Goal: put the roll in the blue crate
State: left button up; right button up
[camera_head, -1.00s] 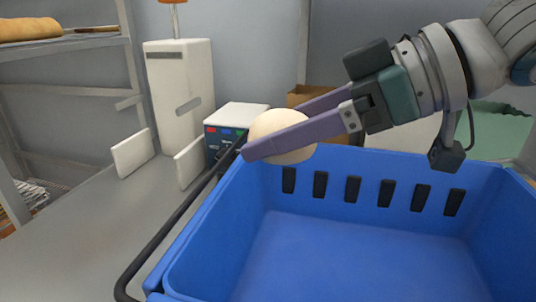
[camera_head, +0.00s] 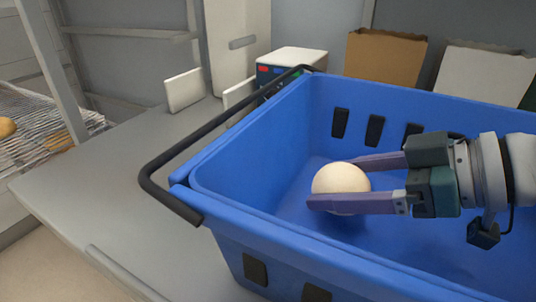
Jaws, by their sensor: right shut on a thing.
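The roll (camera_head: 338,180) is a pale, round bun. My right gripper (camera_head: 330,184) is shut on it, with one purple finger on each side. The blue crate (camera_head: 262,232) stands on a grey counter, and its inside is otherwise empty where I can see it. The roll and the fingers are inside the crate's opening, seen against its blue floor and far wall. I cannot tell whether the roll touches the floor. My left gripper is not in view.
The crate's black handle (camera_head: 158,165) leans out over its left side. A white box with coloured buttons (camera_head: 290,62) stands behind the crate. A brown carton (camera_head: 385,60) and a white carton (camera_head: 485,72) are farther back. A wire rack with bread (camera_head: 40,125) is at far left. The grey counter (camera_head: 110,180) is clear left of the crate.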

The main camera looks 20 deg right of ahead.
aim_at(334, 220)
notch_tip(334, 220, down, 4)
jog(key=shift+r+b, duration=0.15)
jog(key=shift+b, duration=0.3)
jog(key=o, duration=1.2)
